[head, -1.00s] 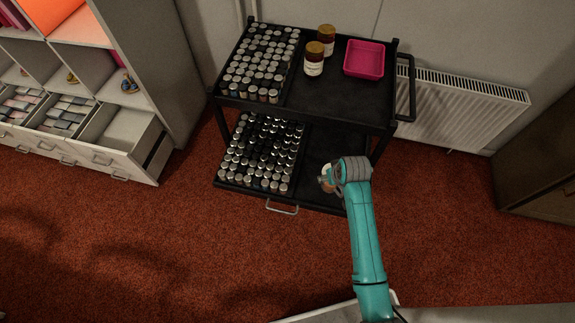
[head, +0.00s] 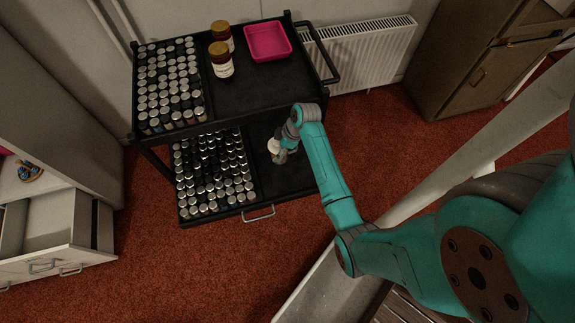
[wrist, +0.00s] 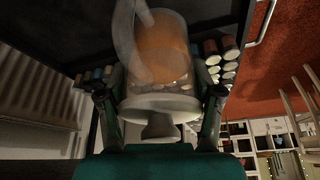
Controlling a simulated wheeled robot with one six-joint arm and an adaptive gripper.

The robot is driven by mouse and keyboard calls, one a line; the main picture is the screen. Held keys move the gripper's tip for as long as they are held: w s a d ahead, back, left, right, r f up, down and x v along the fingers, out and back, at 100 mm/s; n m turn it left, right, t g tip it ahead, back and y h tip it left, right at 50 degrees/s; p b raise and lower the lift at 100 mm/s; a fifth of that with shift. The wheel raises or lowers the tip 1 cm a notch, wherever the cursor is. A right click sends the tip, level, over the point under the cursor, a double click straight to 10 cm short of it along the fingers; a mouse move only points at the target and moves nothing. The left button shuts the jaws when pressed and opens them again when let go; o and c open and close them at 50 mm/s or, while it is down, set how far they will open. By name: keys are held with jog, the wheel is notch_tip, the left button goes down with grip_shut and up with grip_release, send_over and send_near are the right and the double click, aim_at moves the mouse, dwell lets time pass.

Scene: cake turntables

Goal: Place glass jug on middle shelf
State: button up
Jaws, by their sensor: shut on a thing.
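The glass jug (wrist: 165,48) shows large in the wrist view, clear with an orange tint and a curved handle on its left. My gripper (wrist: 158,98) has a finger on each side of it and is shut on it. In the head view the jug (head: 274,146) is a small pale shape, partly hidden by my gripper (head: 284,152). Both are at the shelf (head: 294,180) below the cart's top, over its free right part. I cannot tell whether the jug touches that shelf.
Many silver-capped bottles (head: 212,170) fill the shelf's left part, close to the jug. The cart's top (head: 265,85) carries more bottles, two brown-lidded jars (head: 221,62) and a pink tray (head: 268,41). A radiator (head: 365,52) stands behind. An open drawer (head: 60,235) is at left.

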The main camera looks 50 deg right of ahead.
jog(key=shift+s+d, duration=0.15)
jog(key=shift+d, duration=0.25)
jog(key=shift+d+f+n, duration=0.1)
jog(key=shift+f+n, duration=0.1)
jog(key=shift+n, duration=0.1)
send_over(282, 168)
notch_tip(282, 168, down, 10)
jog(key=shift+r, duration=0.15)
jog(key=o, duration=1.4)
jog(key=shift+o, duration=0.2)
